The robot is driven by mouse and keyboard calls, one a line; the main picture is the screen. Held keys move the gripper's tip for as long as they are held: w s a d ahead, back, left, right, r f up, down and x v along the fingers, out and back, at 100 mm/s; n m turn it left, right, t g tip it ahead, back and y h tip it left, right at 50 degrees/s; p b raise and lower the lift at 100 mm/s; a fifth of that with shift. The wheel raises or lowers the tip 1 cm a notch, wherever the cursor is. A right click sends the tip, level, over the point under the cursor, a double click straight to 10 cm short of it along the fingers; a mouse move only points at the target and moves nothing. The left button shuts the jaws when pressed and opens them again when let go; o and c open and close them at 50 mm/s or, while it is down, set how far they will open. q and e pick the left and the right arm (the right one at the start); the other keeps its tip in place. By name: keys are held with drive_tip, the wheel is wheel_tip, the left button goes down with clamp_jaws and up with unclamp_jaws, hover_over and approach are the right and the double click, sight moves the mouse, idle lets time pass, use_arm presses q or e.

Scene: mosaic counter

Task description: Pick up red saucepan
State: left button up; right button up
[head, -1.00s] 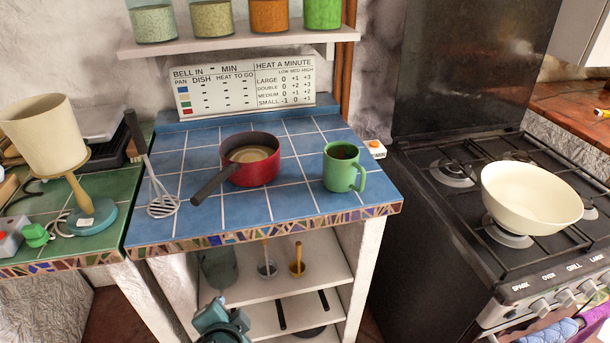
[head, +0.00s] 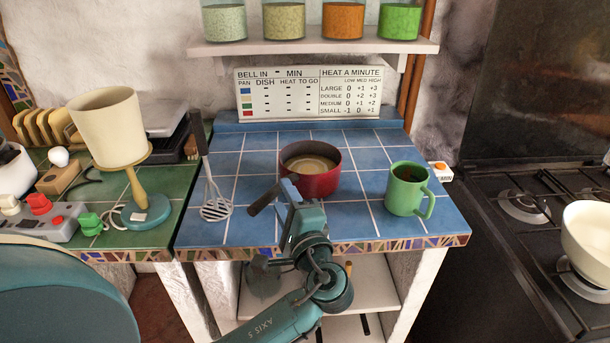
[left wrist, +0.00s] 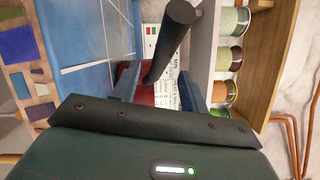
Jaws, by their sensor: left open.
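The red saucepan (head: 323,185) stands upright on the blue-tiled counter (head: 350,222). Its dark handle (head: 262,198) points to the front left. My left gripper (head: 289,188) is at the near side of the pan, by the handle, and hides part of the pan's front. In the left wrist view, my open left gripper (left wrist: 158,92) has the dark handle (left wrist: 167,50) running between its fingers, with red pan wall (left wrist: 136,92) behind. I cannot tell whether a finger touches the handle. My right gripper is not in view.
A green mug (head: 405,190) stands right of the pan. A lamp (head: 108,130) is on the green counter at left. A cream pan (head: 592,240) sits on the stove. A shelf (head: 310,47) with jars hangs above.

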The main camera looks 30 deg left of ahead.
use_arm(q)
drive_tip(key=x, duration=0.3)
drive_tip(key=p+x, duration=0.1)
drive_tip(key=x, duration=0.2)
drive_tip(key=shift+w+f, duration=0.15)
drive_tip(key=shift+w, duration=0.2)
clamp_jaws()
drive_tip(key=shift+f, duration=0.1)
idle(1.0)
drive_tip(key=shift+r, duration=0.25)
